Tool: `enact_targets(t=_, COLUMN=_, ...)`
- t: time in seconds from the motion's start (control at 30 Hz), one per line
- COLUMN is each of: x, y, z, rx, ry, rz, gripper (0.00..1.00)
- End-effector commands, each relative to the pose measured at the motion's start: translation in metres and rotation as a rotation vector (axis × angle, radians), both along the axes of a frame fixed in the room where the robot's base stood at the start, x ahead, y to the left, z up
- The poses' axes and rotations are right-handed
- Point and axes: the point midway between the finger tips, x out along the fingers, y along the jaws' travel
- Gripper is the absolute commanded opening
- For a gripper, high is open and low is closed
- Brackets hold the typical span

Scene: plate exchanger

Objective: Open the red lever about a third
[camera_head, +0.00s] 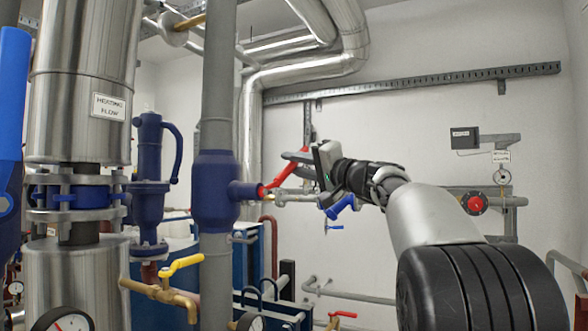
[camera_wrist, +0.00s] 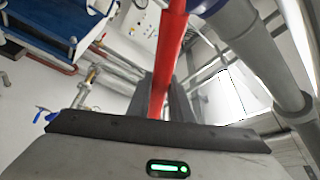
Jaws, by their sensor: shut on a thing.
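The red lever (camera_head: 283,174) is on a valve beside the dark blue pipe body (camera_head: 216,190) in the head view. It slants up and to the right from the valve to my gripper (camera_head: 301,156). In the wrist view the red lever (camera_wrist: 167,50) runs from the top edge down between the two dark fingers. My gripper is shut on the lever near its outer end. The fingers hide that end of the lever.
A grey vertical pipe (camera_head: 217,90) stands just left of the lever. A blue handle (camera_head: 341,206) sits below my gripper. A yellow lever (camera_head: 186,263) and a pressure gauge (camera_head: 66,321) are lower left.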

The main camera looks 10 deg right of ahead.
Motion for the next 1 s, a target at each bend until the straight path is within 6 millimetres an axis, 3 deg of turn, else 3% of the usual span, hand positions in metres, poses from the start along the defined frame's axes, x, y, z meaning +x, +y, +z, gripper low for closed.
enact_targets(t=0.17, x=-0.001, y=0.001, z=0.004, rx=0.003, ry=-0.004, rz=0.001, gripper=0.0)
enact_targets(t=0.2, x=-0.001, y=0.001, z=0.004, rx=0.003, ry=-0.004, rz=0.001, gripper=0.26)
enact_targets(t=0.3, x=-0.001, y=0.0, z=0.003, rx=0.003, ry=-0.003, rz=0.001, gripper=0.38)
enact_targets(t=0.67, x=-0.005, y=-0.004, z=-0.001, rx=0.003, ry=0.001, rz=0.0, gripper=0.38)
enact_targets(t=0.77, x=-0.015, y=-0.012, z=-0.004, rx=0.003, ry=0.002, rz=-0.002, gripper=0.38)
enact_targets(t=1.0, x=-0.061, y=-0.042, z=-0.014, rx=0.004, ry=0.0, rz=-0.004, gripper=0.38)
